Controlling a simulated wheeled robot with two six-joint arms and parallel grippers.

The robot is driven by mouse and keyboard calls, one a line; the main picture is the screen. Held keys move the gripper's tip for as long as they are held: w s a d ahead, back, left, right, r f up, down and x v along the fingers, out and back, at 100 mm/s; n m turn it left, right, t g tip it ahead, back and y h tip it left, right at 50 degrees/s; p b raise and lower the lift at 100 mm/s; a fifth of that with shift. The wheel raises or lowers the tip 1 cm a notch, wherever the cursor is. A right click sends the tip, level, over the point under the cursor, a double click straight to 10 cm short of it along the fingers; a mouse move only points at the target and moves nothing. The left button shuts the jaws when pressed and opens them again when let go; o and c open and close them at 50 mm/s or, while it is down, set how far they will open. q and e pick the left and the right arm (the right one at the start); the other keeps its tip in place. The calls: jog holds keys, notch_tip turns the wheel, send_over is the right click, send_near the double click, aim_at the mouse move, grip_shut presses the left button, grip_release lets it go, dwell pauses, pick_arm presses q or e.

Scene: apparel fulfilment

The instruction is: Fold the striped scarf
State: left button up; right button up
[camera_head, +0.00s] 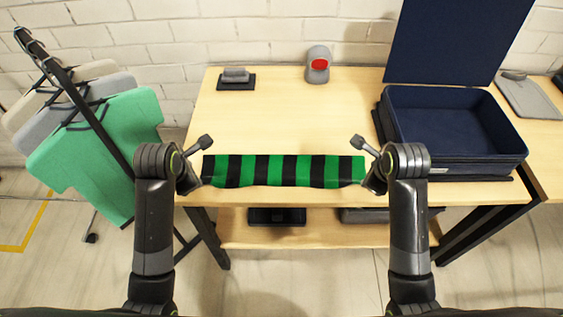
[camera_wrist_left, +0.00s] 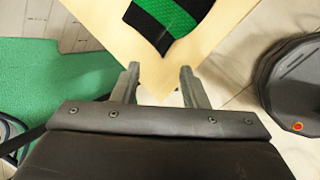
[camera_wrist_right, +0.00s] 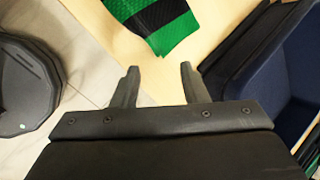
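The green-and-black striped scarf (camera_head: 276,171) lies stretched left to right along the front edge of the wooden table, its lower edge slightly wavy. My left gripper (camera_head: 193,186) is beside the scarf's left end. In the left wrist view its fingers (camera_wrist_left: 160,68) are apart and empty, with a corner of the scarf (camera_wrist_left: 172,18) ahead of them. My right gripper (camera_head: 373,184) is beside the scarf's right end. In the right wrist view its fingers (camera_wrist_right: 160,68) are apart and empty, with the scarf's green end (camera_wrist_right: 176,36) just ahead.
An open navy box (camera_head: 455,165) stands at the table's right. A small grey device (camera_head: 236,78) and a grey-and-red device (camera_head: 318,66) sit at the back. A garment rack with a green shirt (camera_head: 95,150) stands left. The table (camera_head: 290,115) behind the scarf is clear.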

jog(key=shift+s+r, duration=0.1)
jog(key=shift+r, duration=0.05)
